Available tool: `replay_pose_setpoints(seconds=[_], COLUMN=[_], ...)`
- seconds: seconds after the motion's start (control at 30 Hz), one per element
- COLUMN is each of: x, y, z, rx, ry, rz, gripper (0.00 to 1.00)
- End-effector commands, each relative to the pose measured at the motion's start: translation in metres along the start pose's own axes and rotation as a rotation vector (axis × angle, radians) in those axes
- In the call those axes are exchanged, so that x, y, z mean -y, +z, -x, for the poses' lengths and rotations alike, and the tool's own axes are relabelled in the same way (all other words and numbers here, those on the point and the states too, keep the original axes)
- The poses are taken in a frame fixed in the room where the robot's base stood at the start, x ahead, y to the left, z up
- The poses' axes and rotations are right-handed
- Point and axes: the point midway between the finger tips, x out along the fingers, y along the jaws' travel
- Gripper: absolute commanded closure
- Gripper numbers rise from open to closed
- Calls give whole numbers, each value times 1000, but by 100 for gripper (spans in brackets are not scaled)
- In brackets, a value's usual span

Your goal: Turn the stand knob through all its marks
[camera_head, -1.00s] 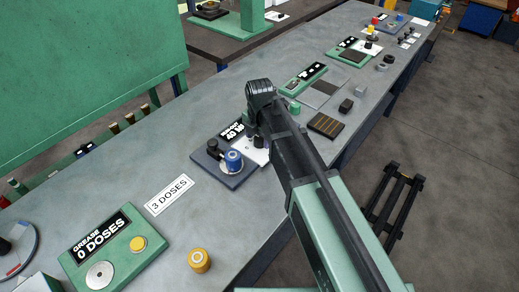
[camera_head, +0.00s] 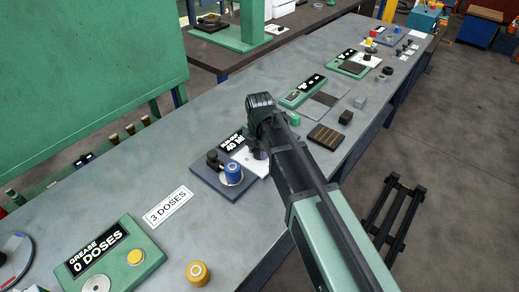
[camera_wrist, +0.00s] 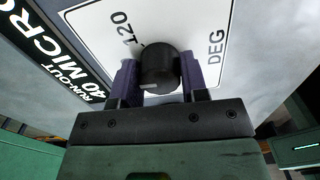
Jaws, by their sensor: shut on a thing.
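The stand (camera_head: 205,182) is a dark blue base on the bench with a black post and a blue-topped cylinder. Its display (camera_head: 233,143) reads run-out 40 micro-something, the end cut off. In the wrist view the black stand knob (camera_wrist: 158,68) sits on a white dial plate (camera_wrist: 97,28) marked 120 and DEG; other marks are hidden. A pale line shows on the knob's near side. My gripper (camera_wrist: 158,82) has its purple fingers on both sides of the knob and is shut on it. In the head view my wrist mostly covers my gripper (camera_head: 258,153) and the knob.
A black slotted block (camera_head: 326,137) and green units (camera_head: 303,91) stand farther along.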

Motion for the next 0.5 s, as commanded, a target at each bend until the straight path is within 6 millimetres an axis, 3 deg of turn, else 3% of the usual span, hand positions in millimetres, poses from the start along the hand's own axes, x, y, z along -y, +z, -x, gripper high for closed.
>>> replay_pose_setpoints(seconds=[0.5], x=[0], y=[0], z=[0], rx=[0], ry=[0], rz=[-392], gripper=[83])
